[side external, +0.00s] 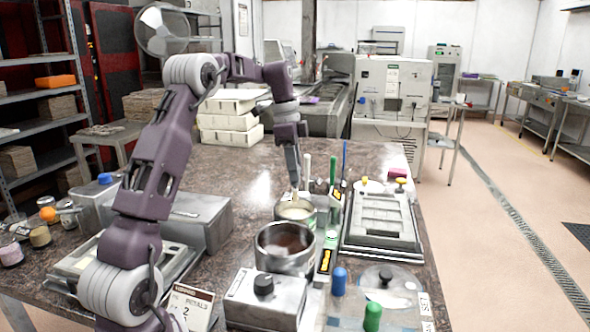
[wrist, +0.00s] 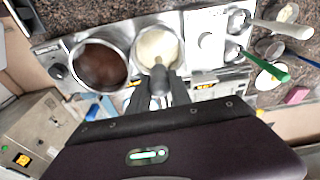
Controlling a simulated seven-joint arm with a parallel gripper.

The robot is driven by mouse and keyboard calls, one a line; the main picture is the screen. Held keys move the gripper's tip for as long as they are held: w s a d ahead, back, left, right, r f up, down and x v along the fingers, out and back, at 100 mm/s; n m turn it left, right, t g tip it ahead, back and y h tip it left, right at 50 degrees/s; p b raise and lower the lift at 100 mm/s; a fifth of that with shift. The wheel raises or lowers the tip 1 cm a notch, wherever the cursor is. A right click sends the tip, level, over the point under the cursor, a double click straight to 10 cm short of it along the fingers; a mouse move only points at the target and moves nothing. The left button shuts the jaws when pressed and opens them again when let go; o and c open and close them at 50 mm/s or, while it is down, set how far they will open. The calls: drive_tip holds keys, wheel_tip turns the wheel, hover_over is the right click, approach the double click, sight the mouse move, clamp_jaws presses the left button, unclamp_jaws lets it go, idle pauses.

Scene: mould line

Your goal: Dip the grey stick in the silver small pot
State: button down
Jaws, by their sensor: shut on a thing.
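My gripper (side external: 292,155) points down above the smaller silver pot (side external: 307,222), which holds a cream-coloured filling. The stick lies over the near part of the small pot (wrist: 181,62). Its lower end appears to be at the cream surface, but I cannot tell how deep it goes. A larger silver pot (side external: 262,256) with brown contents stands beside the small one; it also shows in the wrist view (wrist: 76,84).
A grey mould tray (side external: 382,222) is to the right. Blue (side external: 339,281) and green (side external: 372,316) knobbed items stand in front. A grey box (side external: 200,222) is on the left.

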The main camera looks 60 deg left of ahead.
idle(0.4)
drive_tip(key=shift+r, duration=2)
